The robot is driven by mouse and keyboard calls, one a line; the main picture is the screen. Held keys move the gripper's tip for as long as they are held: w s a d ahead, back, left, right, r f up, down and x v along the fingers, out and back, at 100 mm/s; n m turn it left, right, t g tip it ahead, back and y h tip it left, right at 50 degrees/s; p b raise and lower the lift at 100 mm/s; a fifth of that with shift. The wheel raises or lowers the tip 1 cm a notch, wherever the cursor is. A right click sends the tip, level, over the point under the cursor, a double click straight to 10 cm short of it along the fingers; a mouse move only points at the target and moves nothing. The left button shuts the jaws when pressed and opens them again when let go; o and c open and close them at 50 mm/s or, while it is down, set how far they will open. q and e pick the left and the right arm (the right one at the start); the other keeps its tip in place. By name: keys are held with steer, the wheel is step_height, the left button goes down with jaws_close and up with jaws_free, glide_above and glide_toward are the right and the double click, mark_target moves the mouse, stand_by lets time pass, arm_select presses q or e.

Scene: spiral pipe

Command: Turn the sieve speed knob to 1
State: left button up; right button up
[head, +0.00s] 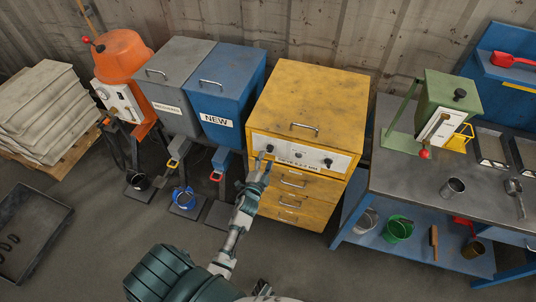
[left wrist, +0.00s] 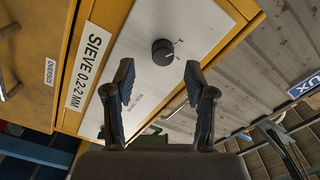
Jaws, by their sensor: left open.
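The sieve machine is a yellow cabinet (head: 312,95) with a white control panel (head: 312,157) on its front; several small dark controls show there. In the left wrist view, a round black knob (left wrist: 162,50) sits on the panel (left wrist: 150,85), with small markings beside it too fine to read surely. The label "SIEVE 0.2-2 MM" (left wrist: 88,65) runs along the panel's edge. My left gripper (head: 263,163) is at the left part of the panel. In the left wrist view its fingers (left wrist: 159,80) are spread apart and empty, with the knob beyond their tips. My right gripper is not in view.
Yellow drawers (head: 290,195) with handles lie below the panel. A blue bin marked NEW (head: 227,100) and a grey bin (head: 172,85) stand at left. A workbench (head: 400,175) stands close at right. Floor is clear in front.

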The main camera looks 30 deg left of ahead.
arm_select(q)
steer(key=v, duration=0.8)
steer(key=shift+f, duration=0.1)
steer(key=s+d+f+n+g+h, duration=0.1)
steer(key=s+d+f+g, duration=0.15)
steer(key=f, duration=0.65)
steer(key=s+d+f+n+g+h, duration=0.1)
steer(key=s+d+f+g, duration=0.15)
steer(key=f, duration=0.55)
steer(key=s+d+f+n+g+h, duration=0.15)
steer(key=s+f, duration=0.25)
steer(key=f, duration=0.5)
steer(key=s+d+f+n+g, duration=0.1)
steer(key=s+f+g, duration=0.2)
steer(key=s+f, duration=0.3)
steer(key=s+d+f+n+g, duration=0.1)
steer(key=s+f+g, duration=0.2)
steer(key=s, duration=0.9)
steer(key=s+d+f+n+g, duration=0.1)
steer(key=s+f+g, duration=0.3)
steer(key=s+f, duration=0.5)
steer(key=shift+s+d+f+h, duration=0.35)
steer(key=shift+s+f, duration=0.05)
steer(key=shift+s, duration=0.05)
